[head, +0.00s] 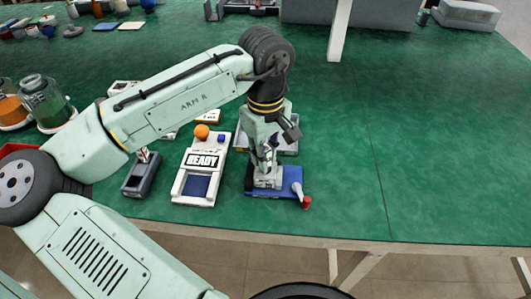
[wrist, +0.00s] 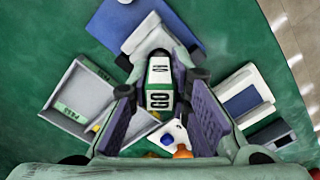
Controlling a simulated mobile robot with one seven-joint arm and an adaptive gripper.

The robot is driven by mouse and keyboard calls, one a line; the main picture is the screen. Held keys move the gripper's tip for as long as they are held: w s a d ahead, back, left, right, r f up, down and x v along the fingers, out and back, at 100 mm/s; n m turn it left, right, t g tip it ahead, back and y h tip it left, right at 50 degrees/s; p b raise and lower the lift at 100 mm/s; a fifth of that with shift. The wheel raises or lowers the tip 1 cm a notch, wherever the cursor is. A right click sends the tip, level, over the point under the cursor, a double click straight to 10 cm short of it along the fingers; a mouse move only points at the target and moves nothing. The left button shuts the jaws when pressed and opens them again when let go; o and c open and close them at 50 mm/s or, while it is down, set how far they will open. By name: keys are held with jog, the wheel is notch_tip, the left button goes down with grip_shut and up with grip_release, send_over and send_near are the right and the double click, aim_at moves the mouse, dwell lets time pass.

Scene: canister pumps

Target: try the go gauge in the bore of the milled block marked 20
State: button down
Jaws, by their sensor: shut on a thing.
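The milled block (head: 268,181) is pale and sits on a blue mat (head: 290,180) near the table's front edge. It also shows at the top of the wrist view (wrist: 138,38). My gripper (head: 266,158) points down directly over the block. In the wrist view its fingers are shut on the gauge (wrist: 159,85), a piece with a white and green face and dark characters I cannot read surely. The gauge's lower end and the block's bore are hidden, so I cannot tell whether the gauge is in the bore.
A white device with a READY sign (head: 203,162) and a dark stand (head: 141,176) are left of the block. A grey tray (wrist: 60,98) lies behind my gripper. A small white piece with a red end (head: 306,202) is right of the block. The table's right side is clear.

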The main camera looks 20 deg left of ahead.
jog(key=shift+r, duration=0.15)
dwell(0.5)
jog(key=shift+r+p, duration=1.2)
jog(key=shift+r+p, duration=0.75)
jog(key=shift+r, duration=1.75)
jog(key=shift+s+f, duration=0.1)
